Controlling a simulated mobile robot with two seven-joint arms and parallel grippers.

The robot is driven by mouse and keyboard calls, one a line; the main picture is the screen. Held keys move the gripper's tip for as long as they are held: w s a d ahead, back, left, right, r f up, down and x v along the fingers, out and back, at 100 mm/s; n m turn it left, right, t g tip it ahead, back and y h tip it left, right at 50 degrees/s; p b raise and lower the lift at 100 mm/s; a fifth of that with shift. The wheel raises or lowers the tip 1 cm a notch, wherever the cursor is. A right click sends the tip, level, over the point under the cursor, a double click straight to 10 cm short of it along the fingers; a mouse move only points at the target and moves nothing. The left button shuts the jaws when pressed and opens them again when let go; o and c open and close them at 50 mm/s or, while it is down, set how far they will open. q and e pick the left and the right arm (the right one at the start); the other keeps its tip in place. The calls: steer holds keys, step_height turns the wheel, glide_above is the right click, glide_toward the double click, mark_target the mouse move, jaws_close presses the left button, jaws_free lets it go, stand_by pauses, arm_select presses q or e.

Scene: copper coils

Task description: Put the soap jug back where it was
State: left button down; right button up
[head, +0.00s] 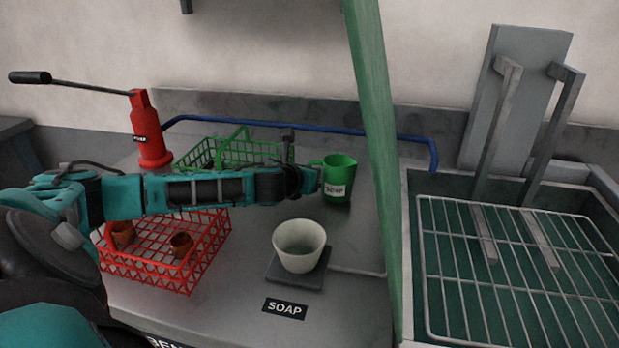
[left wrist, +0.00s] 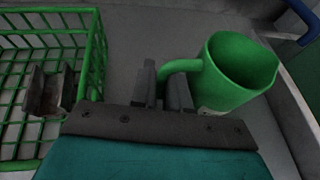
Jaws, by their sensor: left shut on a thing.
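The green soap jug (head: 340,178) with a white SOAP label stands upright at the back of the bench, just left of the green post. It also shows in the left wrist view (left wrist: 235,72). My left gripper (head: 312,180) reaches in from the left and is shut on the jug's handle, with its fingers (left wrist: 165,88) at the handle in the wrist view. Whether the jug's base touches the bench is hard to tell. A black SOAP label (head: 285,308) lies on the bench's front, before a white cup (head: 299,246) on a dark square pad (head: 297,273). My right gripper is not in view.
A red pump (head: 150,135) is behind. The green post (head: 372,120) rises close right of the jug. A wire rack (head: 510,270) covers the right tank.

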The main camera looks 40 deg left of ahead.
arm_select(q)
steer(key=c, duration=1.6)
jaws_free()
steer(key=shift+f, duration=0.3)
steer(key=o, duration=0.5)
steer(key=shift+r, duration=0.1)
steer(key=shift+r, duration=0.2)
steer(key=p+v, duration=0.1)
steer(key=v, duration=1.1)
